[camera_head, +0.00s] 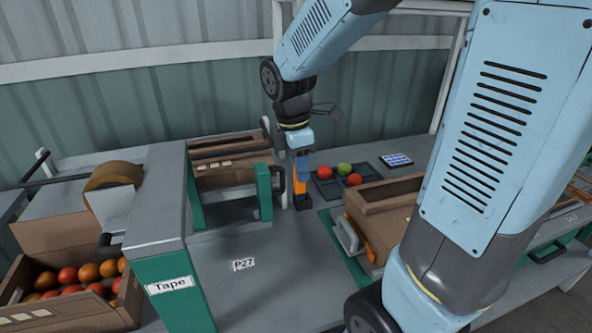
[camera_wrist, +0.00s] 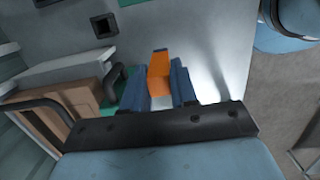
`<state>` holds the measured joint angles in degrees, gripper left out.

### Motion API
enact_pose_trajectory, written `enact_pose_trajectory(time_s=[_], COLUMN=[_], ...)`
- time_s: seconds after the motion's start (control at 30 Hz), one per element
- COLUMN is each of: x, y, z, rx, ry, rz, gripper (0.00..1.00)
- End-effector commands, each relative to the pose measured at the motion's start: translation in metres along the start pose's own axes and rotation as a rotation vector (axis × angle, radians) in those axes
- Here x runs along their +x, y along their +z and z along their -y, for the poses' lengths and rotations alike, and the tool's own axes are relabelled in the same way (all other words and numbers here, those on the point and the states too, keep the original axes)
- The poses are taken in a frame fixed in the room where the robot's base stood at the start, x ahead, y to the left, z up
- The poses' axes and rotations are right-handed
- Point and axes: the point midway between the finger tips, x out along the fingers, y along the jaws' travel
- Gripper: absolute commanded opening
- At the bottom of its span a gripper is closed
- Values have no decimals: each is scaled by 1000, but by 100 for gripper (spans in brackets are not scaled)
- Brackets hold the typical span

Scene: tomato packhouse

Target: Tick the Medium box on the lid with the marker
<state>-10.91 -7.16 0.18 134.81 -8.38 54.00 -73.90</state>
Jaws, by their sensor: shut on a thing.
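The orange marker (camera_head: 300,177) is held between the blue fingers of my gripper (camera_head: 302,160). It points down above the grey bench, and it also shows as an orange block in the wrist view (camera_wrist: 159,74), between my fingertips (camera_wrist: 158,68). A small black square holder (camera_head: 303,202) stands on the bench below the marker; in the wrist view the holder (camera_wrist: 104,25) shows apart from the marker, with an open hole. A brown carton (camera_head: 235,178) with small pale labels stands left of my gripper, beside a green frame. I cannot read any Medium box on it.
Green frame posts (camera_head: 264,192) stand close left of my gripper. An open carton (camera_head: 383,207) stands to the right. A dark tray (camera_head: 374,163) with tomatoes lies behind it. The tape station (camera_head: 170,285) is at left. The bench around the P27 label (camera_head: 244,264) is clear.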

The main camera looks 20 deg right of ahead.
Motion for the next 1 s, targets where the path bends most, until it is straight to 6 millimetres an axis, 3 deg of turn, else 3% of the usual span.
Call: enact_pose_trajectory(time_s=[1.0], x=[-38], y=[5], z=[0], rx=[1], ry=[1], rz=[0], gripper=[0])
